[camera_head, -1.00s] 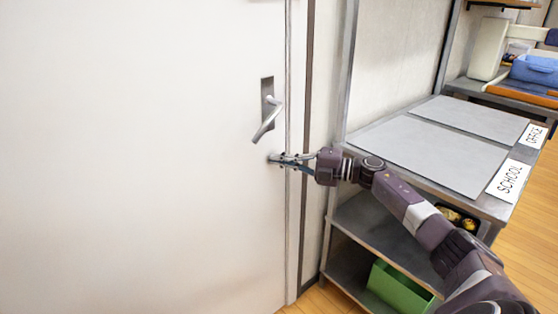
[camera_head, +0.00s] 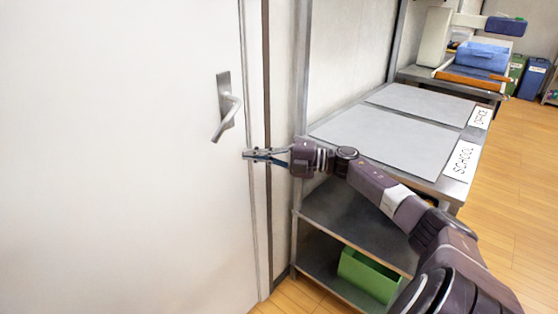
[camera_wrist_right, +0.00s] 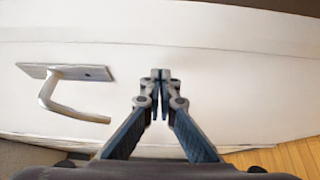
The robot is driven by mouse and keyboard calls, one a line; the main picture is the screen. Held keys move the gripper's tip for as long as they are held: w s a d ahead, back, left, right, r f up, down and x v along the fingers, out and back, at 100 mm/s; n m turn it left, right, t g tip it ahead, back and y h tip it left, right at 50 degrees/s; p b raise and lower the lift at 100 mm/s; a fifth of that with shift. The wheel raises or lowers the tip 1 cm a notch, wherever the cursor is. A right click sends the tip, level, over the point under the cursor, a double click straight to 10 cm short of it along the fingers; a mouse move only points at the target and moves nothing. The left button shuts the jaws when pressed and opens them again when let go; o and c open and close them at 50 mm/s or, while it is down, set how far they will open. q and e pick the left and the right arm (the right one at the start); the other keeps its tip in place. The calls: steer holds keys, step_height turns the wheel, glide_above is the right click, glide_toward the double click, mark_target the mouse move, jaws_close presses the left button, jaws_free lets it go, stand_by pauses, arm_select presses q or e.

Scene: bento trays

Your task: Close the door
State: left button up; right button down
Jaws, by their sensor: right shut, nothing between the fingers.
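The white door (camera_head: 120,160) fills the left of the head view. Its metal lever handle (camera_head: 227,110) sits near the door's right edge and tilts downward. My right gripper (camera_head: 246,155) is shut and empty, with its fingertips at the door face just below and right of the handle. In the right wrist view the fingers (camera_wrist_right: 160,76) are together in front of the door, and the handle (camera_wrist_right: 72,88) lies to their left. I cannot tell whether the tips press on the door. The door edge lies close to the frame (camera_head: 268,180); any gap is hard to judge. My left gripper is not in view.
A metal shelf table (camera_head: 325,192) stands right of the door, with grey mats (camera_head: 385,140) and labels reading SCHOOL (camera_head: 461,160) and OFFICE. A green bin (camera_head: 368,275) is on its bottom shelf. A blue container (camera_head: 482,57) is further back. Wooden floor (camera_head: 510,190) is free at right.

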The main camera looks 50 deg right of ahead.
steer(key=a+v, duration=0.1)
steer(key=v, duration=0.8)
steer(key=shift+s, duration=0.4)
steer(key=shift+f, duration=0.1)
